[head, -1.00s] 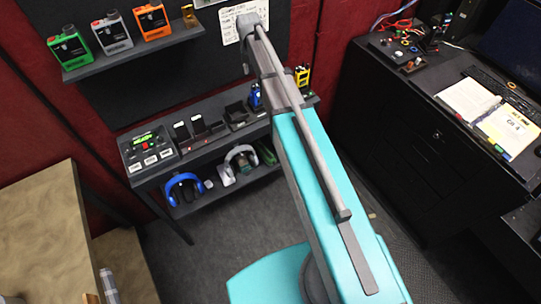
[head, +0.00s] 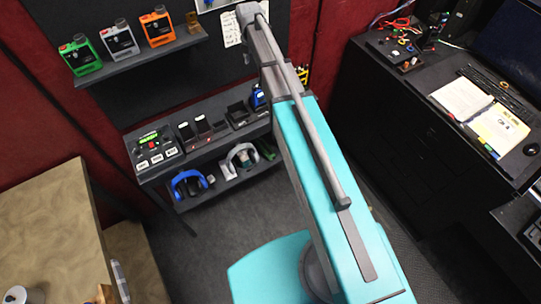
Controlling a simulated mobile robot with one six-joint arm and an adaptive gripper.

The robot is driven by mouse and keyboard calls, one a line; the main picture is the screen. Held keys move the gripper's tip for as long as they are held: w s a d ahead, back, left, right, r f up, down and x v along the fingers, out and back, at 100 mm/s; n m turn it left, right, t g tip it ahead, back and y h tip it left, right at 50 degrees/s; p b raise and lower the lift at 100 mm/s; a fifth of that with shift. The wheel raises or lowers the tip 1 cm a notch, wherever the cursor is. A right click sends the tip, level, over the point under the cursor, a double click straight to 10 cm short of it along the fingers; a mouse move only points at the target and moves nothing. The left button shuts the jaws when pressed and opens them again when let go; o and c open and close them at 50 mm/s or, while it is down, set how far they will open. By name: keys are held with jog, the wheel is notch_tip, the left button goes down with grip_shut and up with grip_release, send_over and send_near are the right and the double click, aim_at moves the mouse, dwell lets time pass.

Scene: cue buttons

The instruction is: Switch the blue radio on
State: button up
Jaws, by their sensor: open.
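The blue radio (head: 257,97) stands at the right part of the long black shelf unit, close to the left edge of my arm. Only part of it shows, and its switch is too small to make out. A yellow radio (head: 302,75) shows just right of my arm. Green (head: 80,55), white (head: 119,39) and orange (head: 157,27) radios stand on the upper wall shelf. My arm reaches up the middle of the view. My gripper cannot be made out.
A control panel (head: 153,145) with a green display and red button sits left on the shelf unit, beside several black holders. Blue headphones (head: 189,183) are below. A wooden table (head: 50,225) is left, a black desk (head: 420,130) right. Floor between is clear.

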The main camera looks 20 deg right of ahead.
jog(key=s+f+m+b, duration=0.2)
jog(key=s+m, duration=0.7)
jog(key=m, duration=0.1)
jog(key=s+f+m+b, duration=0.2)
jog(key=s+m, duration=0.7)
jog(key=m, duration=0.2)
jog(key=s+f+m+b, duration=0.2)
jog(key=f+b, duration=1.1)
jog(key=s+f+m+b, duration=0.3)
jog(key=f+b, duration=1)
jog(key=shift+s+f+t, duration=0.2)
jog(key=shift+s+t, duration=0.1)
dwell(1.1)
dwell(0.3)
jog(key=shift+s, duration=0.8)
